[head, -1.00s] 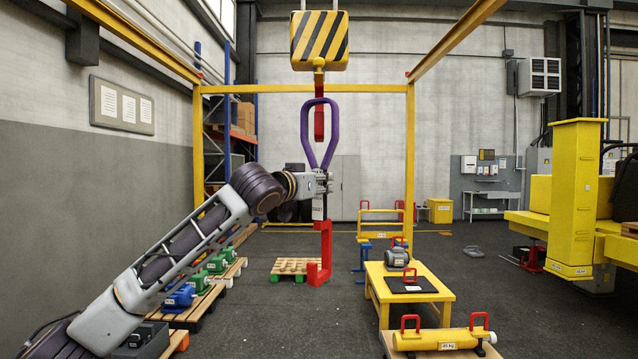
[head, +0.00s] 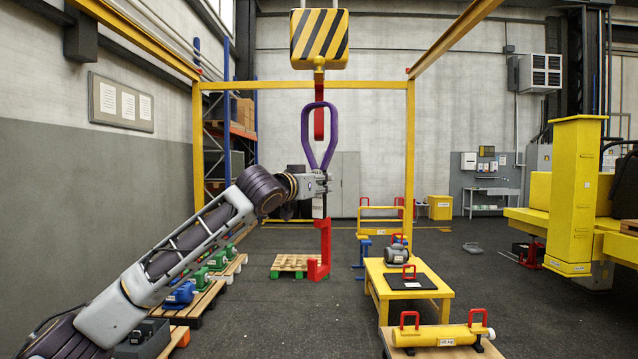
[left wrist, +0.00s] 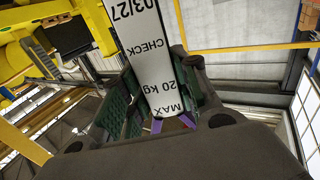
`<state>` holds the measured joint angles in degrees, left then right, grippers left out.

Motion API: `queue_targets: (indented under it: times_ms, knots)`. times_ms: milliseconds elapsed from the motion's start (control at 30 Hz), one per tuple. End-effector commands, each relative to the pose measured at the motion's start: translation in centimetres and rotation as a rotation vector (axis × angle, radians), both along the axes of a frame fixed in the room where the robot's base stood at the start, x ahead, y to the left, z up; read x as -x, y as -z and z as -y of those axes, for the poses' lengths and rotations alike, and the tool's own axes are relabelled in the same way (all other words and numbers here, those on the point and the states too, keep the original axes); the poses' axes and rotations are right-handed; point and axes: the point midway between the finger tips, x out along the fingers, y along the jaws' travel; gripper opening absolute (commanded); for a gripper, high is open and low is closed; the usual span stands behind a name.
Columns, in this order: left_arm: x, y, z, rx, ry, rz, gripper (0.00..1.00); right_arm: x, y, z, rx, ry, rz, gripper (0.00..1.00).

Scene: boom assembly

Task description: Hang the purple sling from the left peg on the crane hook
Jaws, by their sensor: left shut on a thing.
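The purple sling (head: 305,124) stands upright as a loop above my left gripper (head: 320,184). That gripper is shut on the lower part of the sling, at its white tag. The tag (left wrist: 150,55) fills the middle of the left wrist view, with a bit of purple (left wrist: 181,121) below it. The red crane hook (head: 319,127) hangs from the striped yellow block (head: 320,38). The sling's top crosses the hook's outline, and the hook tip shows inside the loop. I cannot tell whether they touch. My right gripper is out of view.
A yellow gantry (head: 410,160) frames the hook. A yellow table (head: 440,290) stands right, with a yellow cylinder (head: 440,336) nearer. Pallets with green and blue machines are at left. The floor between is mostly clear.

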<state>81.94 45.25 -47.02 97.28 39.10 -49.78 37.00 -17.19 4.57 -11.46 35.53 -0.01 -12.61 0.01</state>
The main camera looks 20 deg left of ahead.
Motion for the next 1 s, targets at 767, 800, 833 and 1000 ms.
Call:
queue_targets:
  times_ms: [767,800,833,1000]
  knots:
    - [-2.1,0.2,-0.6,0.001,0.002,0.006,0.00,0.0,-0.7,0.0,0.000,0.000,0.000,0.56]
    - [-2.1,0.3,-0.6,0.001,0.002,0.006,0.00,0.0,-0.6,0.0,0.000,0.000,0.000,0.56]
    - [-2.2,0.4,-0.6,0.001,0.002,0.006,0.00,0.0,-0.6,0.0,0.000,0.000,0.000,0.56]
    - [-2.3,0.9,-0.7,0.002,0.002,0.007,0.00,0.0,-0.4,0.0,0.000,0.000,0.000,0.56]
